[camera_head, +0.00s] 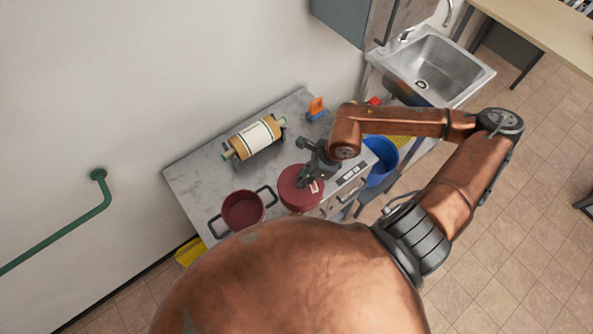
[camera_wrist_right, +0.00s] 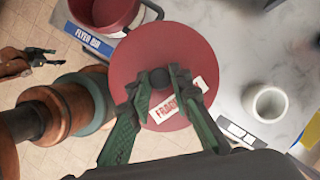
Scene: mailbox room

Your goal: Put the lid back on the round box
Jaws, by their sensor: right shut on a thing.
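The round box (camera_head: 243,210) is a dark red, open, round container with dark side handles, standing on the grey counter near its front left. It also shows at the top of the right wrist view (camera_wrist_right: 100,14), partly cut off. The lid (camera_head: 298,192) is a flat red disc with a dark knob and a white "FRAGILE" label, right of the box. My right gripper (camera_head: 308,178) is shut on the lid's knob, with its fingers on either side in the right wrist view (camera_wrist_right: 159,77). A dark gripper (camera_wrist_right: 40,60), apparently my left, shows small at the left there.
A paper roll on a holder (camera_head: 254,138) and an orange item (camera_head: 316,107) stand farther back on the counter (camera_head: 200,176). A white cup (camera_wrist_right: 265,103) is right of the lid in the wrist view. A blue bin (camera_head: 382,160) and a sink (camera_head: 425,75) are to the right.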

